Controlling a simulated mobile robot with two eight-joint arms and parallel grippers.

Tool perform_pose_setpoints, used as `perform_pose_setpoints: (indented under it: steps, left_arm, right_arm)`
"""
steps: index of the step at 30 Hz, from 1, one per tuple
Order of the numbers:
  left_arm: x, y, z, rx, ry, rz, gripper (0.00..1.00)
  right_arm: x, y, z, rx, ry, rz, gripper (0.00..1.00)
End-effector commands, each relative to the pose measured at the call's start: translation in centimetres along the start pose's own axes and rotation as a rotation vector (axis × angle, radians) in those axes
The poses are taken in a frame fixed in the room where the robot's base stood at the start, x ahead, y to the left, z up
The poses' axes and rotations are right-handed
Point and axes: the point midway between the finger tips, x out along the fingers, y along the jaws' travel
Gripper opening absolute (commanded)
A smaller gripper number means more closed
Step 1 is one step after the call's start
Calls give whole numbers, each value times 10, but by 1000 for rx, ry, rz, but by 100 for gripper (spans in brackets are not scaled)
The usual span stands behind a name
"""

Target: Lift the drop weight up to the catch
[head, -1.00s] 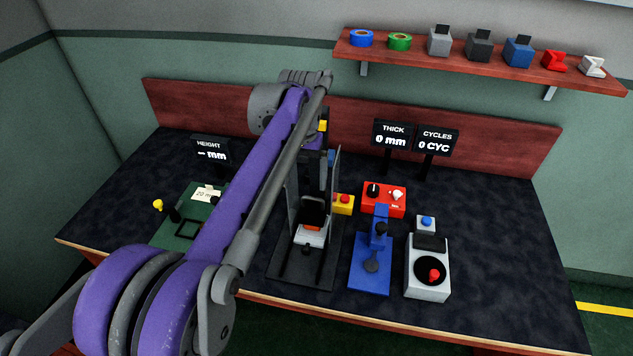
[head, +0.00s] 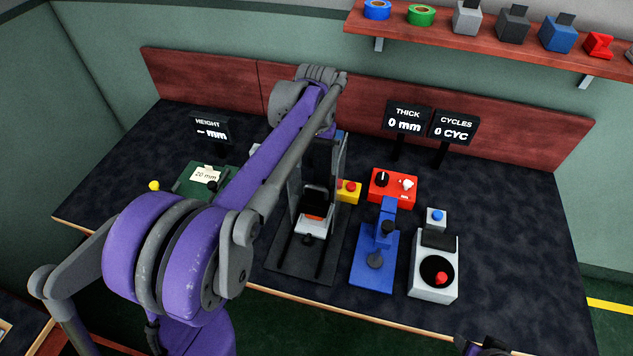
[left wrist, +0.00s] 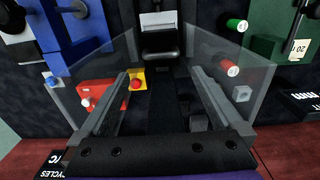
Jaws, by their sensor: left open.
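The drop weight, seemingly the black block (head: 316,197), sits low between the upright plates of the drop tester (head: 290,262). It is above an orange piece (head: 315,212). In the left wrist view a black block with a rounded bar (left wrist: 160,48) shows at the top middle. My left gripper (left wrist: 163,76) is open and empty, its grey fingers spread wide, with the block beyond their tips. In the head view my left arm hides the gripper and part of the tester. A dark part of my right arm, perhaps its gripper (head: 490,347), shows at the bottom edge.
A yellow box with a red button (head: 348,190), a red control box (head: 393,187), a blue press (head: 375,262) and a grey-white machine (head: 433,275) stand right of the tester. A green fixture (head: 192,183) is at left. Displays stand behind. The table's right side is clear.

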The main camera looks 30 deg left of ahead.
Motion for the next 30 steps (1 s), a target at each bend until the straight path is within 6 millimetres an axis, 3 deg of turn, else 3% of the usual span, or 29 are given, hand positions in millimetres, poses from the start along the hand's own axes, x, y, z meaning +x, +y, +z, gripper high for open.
perform_pose_setpoints:
  steps: [6, 12, 25, 30]
  left_arm:
    - [47, 0, 0, 0, 0, 0, 100]
    - [73, 0, 0, 0, 0, 0, 100]
    - [82, 0, 0, 0, 0, 0, 100]
    - [82, 0, 0, 0, 0, 0, 69]
  right_arm:
    - [2, 0, 2, 0, -2, 0, 50]
    - [3, 0, 3, 0, -3, 0, 50]
    - [3, 0, 3, 0, -3, 0, 50]
    - [3, 0, 3, 0, -3, 0, 50]
